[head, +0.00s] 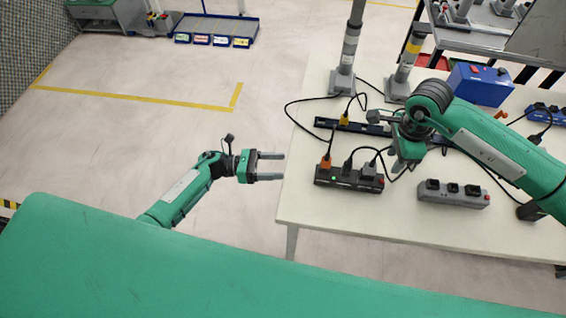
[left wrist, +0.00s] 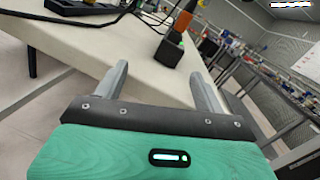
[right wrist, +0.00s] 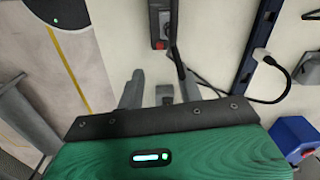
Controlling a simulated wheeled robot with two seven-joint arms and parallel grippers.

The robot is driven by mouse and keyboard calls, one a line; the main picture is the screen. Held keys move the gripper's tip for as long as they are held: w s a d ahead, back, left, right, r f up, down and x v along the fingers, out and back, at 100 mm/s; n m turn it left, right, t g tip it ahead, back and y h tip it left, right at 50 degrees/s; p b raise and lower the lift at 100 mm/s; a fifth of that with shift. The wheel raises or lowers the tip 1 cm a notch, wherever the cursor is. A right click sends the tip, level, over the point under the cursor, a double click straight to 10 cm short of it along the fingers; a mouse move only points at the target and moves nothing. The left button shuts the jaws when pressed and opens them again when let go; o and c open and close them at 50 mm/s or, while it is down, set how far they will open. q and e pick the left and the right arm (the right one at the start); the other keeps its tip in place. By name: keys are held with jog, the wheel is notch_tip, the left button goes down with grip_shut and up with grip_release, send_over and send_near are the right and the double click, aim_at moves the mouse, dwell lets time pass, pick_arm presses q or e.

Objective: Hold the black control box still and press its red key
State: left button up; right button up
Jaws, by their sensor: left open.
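The black control box (head: 335,179) lies near the table's left front, with a lit green lamp, plugs on top and a red key (head: 380,179) at its right end. In the left wrist view the box (left wrist: 165,50) shows end-on beyond the fingers. In the right wrist view its red-key end (right wrist: 160,44) lies ahead of the fingers. My left gripper (head: 270,166) is open and empty, left of the box, apart from it at the table's edge. My right gripper (right wrist: 161,75) is open above the table, right of the box. A small grey part shows between its fingers; I cannot tell what it is.
A grey box (head: 453,194) with black sockets and a red key lies to the right. Black cables (head: 372,152) run behind and over the control box. A blue box (head: 480,85) and posts stand at the back.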

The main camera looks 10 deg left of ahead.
aim_at(328, 171)
pick_arm(q)
jog(key=d+m+g, duration=0.1)
jog(key=d+r+m+g, duration=0.1)
jog(key=m, duration=0.1)
jog(key=d+r+m, duration=0.1)
jog(key=m, duration=0.1)
jog(key=shift+s+d+r+g, duration=0.15)
jog(key=shift+d+r+g, duration=0.1)
jog(key=shift+g, duration=0.15)
jog(key=d, duration=1.3)
jog(key=shift+w, duration=0.4)
jog(key=c, duration=1.2)
pick_arm(e)
jog(key=shift+c, duration=0.5)
grip_shut()
